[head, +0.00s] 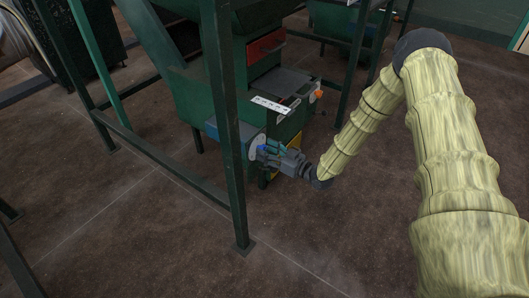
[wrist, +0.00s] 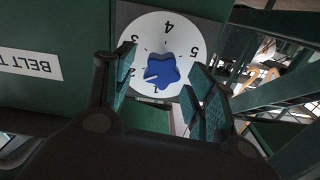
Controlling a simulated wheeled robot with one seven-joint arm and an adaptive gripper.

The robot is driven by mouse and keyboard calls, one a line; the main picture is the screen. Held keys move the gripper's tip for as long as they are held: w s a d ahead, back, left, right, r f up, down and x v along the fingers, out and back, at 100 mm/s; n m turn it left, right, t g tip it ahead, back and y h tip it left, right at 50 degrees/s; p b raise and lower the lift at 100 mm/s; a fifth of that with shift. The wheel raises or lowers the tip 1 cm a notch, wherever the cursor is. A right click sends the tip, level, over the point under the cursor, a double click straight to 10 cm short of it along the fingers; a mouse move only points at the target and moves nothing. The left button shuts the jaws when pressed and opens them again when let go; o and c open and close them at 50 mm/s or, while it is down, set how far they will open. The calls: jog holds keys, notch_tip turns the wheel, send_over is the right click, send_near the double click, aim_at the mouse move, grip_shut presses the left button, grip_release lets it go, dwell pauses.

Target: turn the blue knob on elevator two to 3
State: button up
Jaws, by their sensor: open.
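The blue star-shaped knob (wrist: 161,70) sits in the middle of a white dial (wrist: 186,36) numbered 1 to 5, which appears upside down in the wrist view. A white mark on the knob points to the lower left, near 2. My gripper (wrist: 160,84) is open, with one teal-padded finger on each side of the knob; I cannot tell whether either touches it. In the head view my gripper (head: 270,154) is at the dial (head: 257,142) on the green machine's side, and the knob is mostly hidden. No label confirms which elevator this is.
A white label reading "BELT T" (wrist: 28,66) is beside the dial, partly cut off. A dark green frame post (head: 225,130) stands close left of my gripper. An orange knob (head: 319,93) is on the machine above. Brown floor (head: 350,225) is clear in front.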

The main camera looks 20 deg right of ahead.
jog(key=shift+w+a, duration=0.45)
jog(key=shift+w, duration=0.1)
jog(key=c, duration=1)
jog(key=shift+c, duration=0.2)
jog(key=shift+r+m, duration=0.1)
jog(key=shift+m, duration=0.3)
jog(key=shift+m+p, duration=0.6)
jog(key=shift+p, duration=0.05)
jog(key=m+p, duration=0.1)
jog(key=m, duration=0.2)
jog(key=shift+w+d+p, duration=0.1)
jog(key=shift+d+p, duration=0.05)
jog(key=shift+p, duration=0.25)
jog(key=m+p, duration=0.1)
jog(key=m, duration=0.5)
jog(key=shift+d+f+m+p, duration=0.1)
jog(key=shift+f+m+p, duration=0.1)
jog(key=shift+m+p, duration=0.2)
jog(key=shift+w, duration=0.1)
